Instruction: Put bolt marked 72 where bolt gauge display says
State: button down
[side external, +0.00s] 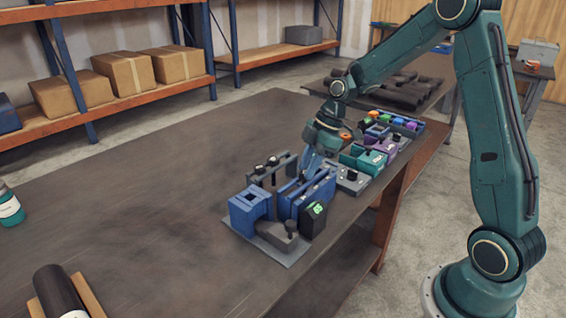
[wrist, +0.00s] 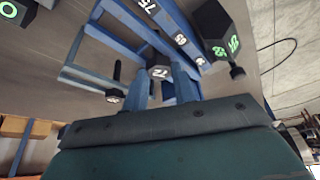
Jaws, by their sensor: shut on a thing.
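My gripper (side external: 312,166) is low over the blue fixtures on the grey plate. In the wrist view its two blue fingers (wrist: 158,88) are shut on the bolt marked 72 (wrist: 158,72), whose number faces the camera. The bolt is beside a blue rack (wrist: 148,32) carrying white labels, one reading 75. The rack also shows in the side view (side external: 317,192). A dark gauge box (wrist: 212,22) with green digits stands by the rack; it also shows in the side view (side external: 314,222). I cannot read its digits surely. The bolt's lower end is hidden.
A dark rack with black bolts (side external: 272,168) stands behind the blue block (side external: 247,208). A dark cylinder (side external: 58,290) and a teal bottle (side external: 9,205) are at left. The table's middle (side external: 190,180) is clear.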

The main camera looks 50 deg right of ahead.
dwell(0.3)
jog(key=c, duration=0.7)
grip_release()
jog(key=shift+o, duration=0.2)
jog(key=shift+r, duration=0.1)
jog(key=shift+r, duration=3.45)
